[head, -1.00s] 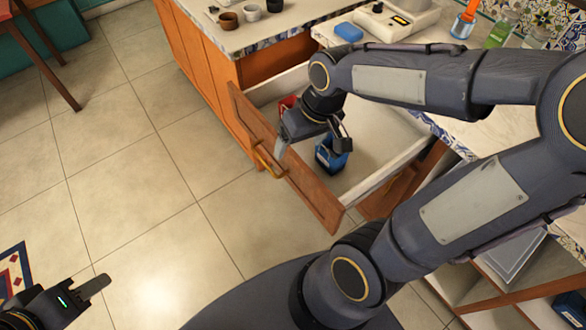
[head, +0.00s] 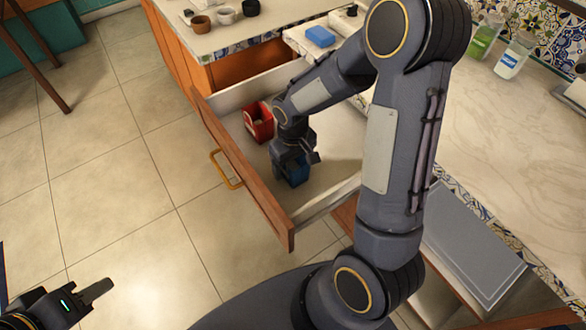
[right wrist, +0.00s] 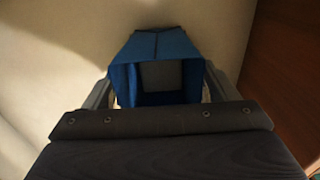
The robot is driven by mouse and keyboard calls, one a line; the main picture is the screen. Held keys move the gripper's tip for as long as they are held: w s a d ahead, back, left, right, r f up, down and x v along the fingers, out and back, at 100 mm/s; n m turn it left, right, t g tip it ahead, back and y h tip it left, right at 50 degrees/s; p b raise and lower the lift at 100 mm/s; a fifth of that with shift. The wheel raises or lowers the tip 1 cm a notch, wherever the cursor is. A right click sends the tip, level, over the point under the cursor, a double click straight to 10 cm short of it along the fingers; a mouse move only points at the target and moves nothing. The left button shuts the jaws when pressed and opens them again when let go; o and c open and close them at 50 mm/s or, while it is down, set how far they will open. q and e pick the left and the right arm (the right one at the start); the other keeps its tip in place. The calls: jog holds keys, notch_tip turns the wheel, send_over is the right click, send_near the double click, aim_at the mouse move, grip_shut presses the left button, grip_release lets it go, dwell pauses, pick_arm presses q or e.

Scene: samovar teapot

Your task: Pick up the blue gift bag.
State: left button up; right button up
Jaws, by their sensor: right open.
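The blue gift bag (head: 297,176) stands in the open drawer, near the drawer front, partly hidden by my right gripper (head: 298,162). My right gripper is directly over the bag and points down. In the right wrist view the open-topped blue bag (right wrist: 178,45) lies between the two spread fingers of the right gripper (right wrist: 158,88), one on each side. Whether either finger touches it I cannot tell. My left gripper (head: 98,290) is at the lower left over the floor, away from the drawer; its jaw opening is not clear.
A red bag or box (head: 259,124) stands in the drawer (head: 245,170) beside the blue bag. The drawer's walls surround both. Cups (head: 226,16) and a blue block (head: 320,37) are on the counters above.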

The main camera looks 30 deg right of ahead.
jog(key=shift+f, duration=0.3)
jog(key=c, duration=1.1)
